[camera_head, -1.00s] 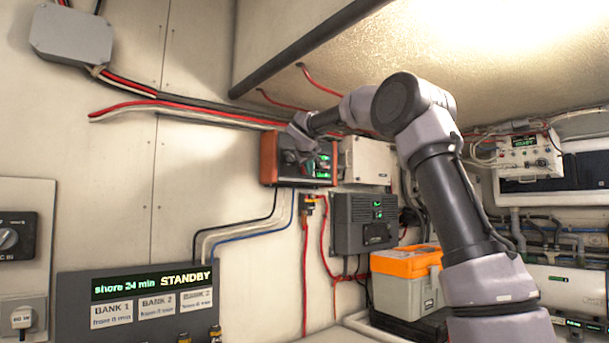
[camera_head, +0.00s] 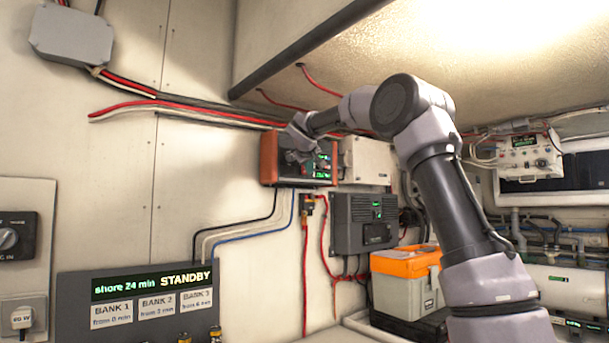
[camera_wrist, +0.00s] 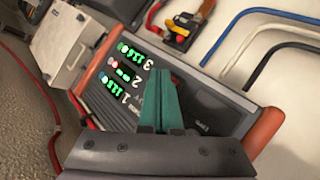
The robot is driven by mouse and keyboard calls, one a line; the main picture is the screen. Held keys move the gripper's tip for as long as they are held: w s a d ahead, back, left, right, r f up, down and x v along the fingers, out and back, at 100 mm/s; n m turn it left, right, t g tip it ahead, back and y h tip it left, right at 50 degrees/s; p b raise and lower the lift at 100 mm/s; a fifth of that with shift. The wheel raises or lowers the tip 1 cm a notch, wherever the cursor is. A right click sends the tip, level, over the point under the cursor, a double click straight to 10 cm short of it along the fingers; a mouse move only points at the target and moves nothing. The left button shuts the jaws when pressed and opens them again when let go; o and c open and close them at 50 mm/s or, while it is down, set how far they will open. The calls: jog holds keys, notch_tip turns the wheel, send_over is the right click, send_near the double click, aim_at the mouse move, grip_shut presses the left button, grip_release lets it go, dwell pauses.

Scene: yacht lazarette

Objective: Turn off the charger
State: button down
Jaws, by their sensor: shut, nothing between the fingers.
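A dark unit with orange ends (camera_head: 268,158), which looks like the charger, is fixed to the wall. My gripper (camera_head: 300,158) is in front of this face. In the wrist view its teal fingers (camera_wrist: 162,98) are together and empty, over the face beside the numbered rows. The fingers cover part of the face, and I cannot tell whether they touch it.
A pale box (camera_head: 366,160) sits right of the unit, and a grey box with a green display (camera_head: 362,224) below it. A small red and yellow part (camera_wrist: 184,27) and cables are close by. A panel reading STANDBY (camera_head: 140,300) is at lower left. A toolbox (camera_head: 405,280) stands below.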

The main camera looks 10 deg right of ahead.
jog(key=shift+w+a, duration=0.2)
jog(key=shift+w, duration=0.1)
jog(key=shift+w+a, duration=0.1)
jog(key=shift+w, duration=0.15)
dwell(0.5)
jog(key=shift+s, duration=0.1)
jog(key=shift+s+d, duration=0.3)
jog(key=shift+s, duration=0.2)
dwell(0.3)
jog(key=shift+s+d+r, duration=0.1)
jog(key=shift+s+d, duration=0.3)
jog(key=shift+s, duration=0.35)
jog(key=shift+s+d+r, duration=0.1)
jog(key=shift+s+d, duration=0.35)
jog(key=shift+s, duration=0.25)
jog(key=shift+s+d+r, duration=0.1)
jog(key=shift+s+d, duration=0.3)
jog(key=shift+s, duration=0.35)
